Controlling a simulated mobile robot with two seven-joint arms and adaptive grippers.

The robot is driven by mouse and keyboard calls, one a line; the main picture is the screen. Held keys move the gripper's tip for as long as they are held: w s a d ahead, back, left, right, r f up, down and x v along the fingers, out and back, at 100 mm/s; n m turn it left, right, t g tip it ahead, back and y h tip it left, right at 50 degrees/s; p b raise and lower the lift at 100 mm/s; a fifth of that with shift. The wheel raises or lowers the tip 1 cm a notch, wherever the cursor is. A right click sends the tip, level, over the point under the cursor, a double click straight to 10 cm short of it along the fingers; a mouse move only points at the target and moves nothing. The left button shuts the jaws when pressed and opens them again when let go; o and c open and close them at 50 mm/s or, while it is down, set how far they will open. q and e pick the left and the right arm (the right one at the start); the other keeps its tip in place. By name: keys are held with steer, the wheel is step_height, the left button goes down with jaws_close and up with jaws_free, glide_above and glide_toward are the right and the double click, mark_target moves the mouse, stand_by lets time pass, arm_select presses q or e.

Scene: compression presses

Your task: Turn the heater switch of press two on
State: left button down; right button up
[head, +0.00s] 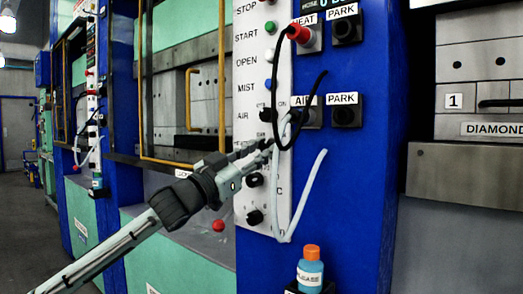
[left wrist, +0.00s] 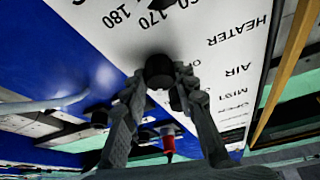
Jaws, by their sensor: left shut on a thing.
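The heater switch is a black knob (left wrist: 160,70) on the white control panel (left wrist: 110,35), level with the upside-down HEATER label (left wrist: 238,32) in the left wrist view. My left gripper (left wrist: 162,80) has one finger on each side of this knob and is shut on it. In the head view my left gripper (head: 270,146) reaches the same white panel (head: 243,155) below the AIR label and hides the heater switch. The knob's turned position cannot be made out. My right gripper is in neither view.
A black AIR knob (head: 265,114) sits just above the gripper, and another black knob (head: 256,180) below. A black hose loop and a pale hose (head: 308,195) hang close by. A blue bottle (head: 311,273) with an orange cap stands below right.

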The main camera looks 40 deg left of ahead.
arm_select(q)
steer(key=c, duration=1.2)
jaws_free()
steer(key=shift+s+f, duration=0.25)
steer(key=shift+s, duration=0.1)
steer(key=v, duration=1.1)
steer(key=shift+s+a+r, duration=0.1)
steer(key=shift+s, duration=0.05)
